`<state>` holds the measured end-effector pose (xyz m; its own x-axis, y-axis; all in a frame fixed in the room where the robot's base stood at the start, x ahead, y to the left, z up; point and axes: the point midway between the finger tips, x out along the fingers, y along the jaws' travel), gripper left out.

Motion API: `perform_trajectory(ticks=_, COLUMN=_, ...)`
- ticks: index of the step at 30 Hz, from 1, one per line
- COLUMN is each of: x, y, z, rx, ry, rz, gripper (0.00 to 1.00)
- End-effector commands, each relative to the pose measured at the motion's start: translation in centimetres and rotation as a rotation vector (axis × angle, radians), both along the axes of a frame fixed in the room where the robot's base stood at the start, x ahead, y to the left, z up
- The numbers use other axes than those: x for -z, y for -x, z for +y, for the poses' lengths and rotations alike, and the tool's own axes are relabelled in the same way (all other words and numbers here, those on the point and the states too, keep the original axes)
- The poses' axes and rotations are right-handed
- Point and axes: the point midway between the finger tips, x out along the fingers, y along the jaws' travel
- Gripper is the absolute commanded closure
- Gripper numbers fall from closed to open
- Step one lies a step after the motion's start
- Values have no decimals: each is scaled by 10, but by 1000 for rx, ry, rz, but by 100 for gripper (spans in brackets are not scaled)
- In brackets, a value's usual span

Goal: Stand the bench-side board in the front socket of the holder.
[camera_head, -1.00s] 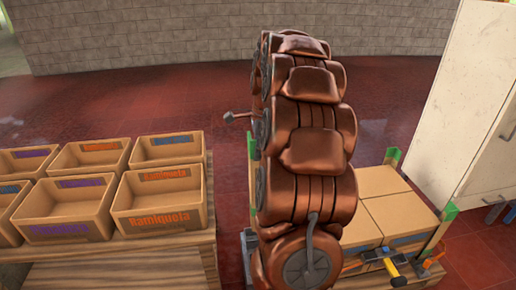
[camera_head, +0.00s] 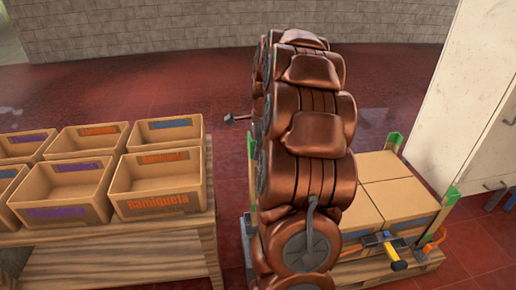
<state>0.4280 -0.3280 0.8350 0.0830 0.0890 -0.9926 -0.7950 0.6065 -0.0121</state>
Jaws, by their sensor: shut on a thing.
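My copper-coloured arm rises through the middle of the head view and hides what lies behind it. My gripper does not show. I cannot make out the bench-side board, the holder or its front socket in this view. A small grey rod with a dark end (camera_head: 236,118) sticks out to the left from behind my arm; I cannot tell what it belongs to.
Open wooden bins (camera_head: 158,184) stand on a wooden table (camera_head: 120,262) at left. At right, closed cartons (camera_head: 400,200) sit on a pallet with green-tipped corner posts, with a yellow-and-black tool (camera_head: 392,254) at its front. A tall whitish cabinet (camera_head: 462,110) stands beyond. Red floor behind is clear.

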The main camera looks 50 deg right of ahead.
Motion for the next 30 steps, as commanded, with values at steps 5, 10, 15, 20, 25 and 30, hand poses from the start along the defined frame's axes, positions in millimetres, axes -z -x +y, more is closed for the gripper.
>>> perform_trajectory(ticks=5, x=15, y=1, z=1, rx=0, ry=-3, rz=2, gripper=100)
perform_trajectory(ticks=10, x=27, y=1, z=1, rx=0, ry=-3, rz=3, gripper=100)
perform_trajectory(ticks=15, x=39, y=0, z=0, rx=0, ry=-1, rz=2, gripper=100)
perform_trajectory(ticks=20, x=50, y=0, z=0, rx=0, ry=1, rz=1, gripper=100)
perform_trajectory(ticks=25, x=63, y=0, z=0, rx=0, ry=0, rz=2, gripper=100)
perform_trajectory(ticks=30, x=75, y=1, z=1, rx=0, ry=-2, rz=3, gripper=100)
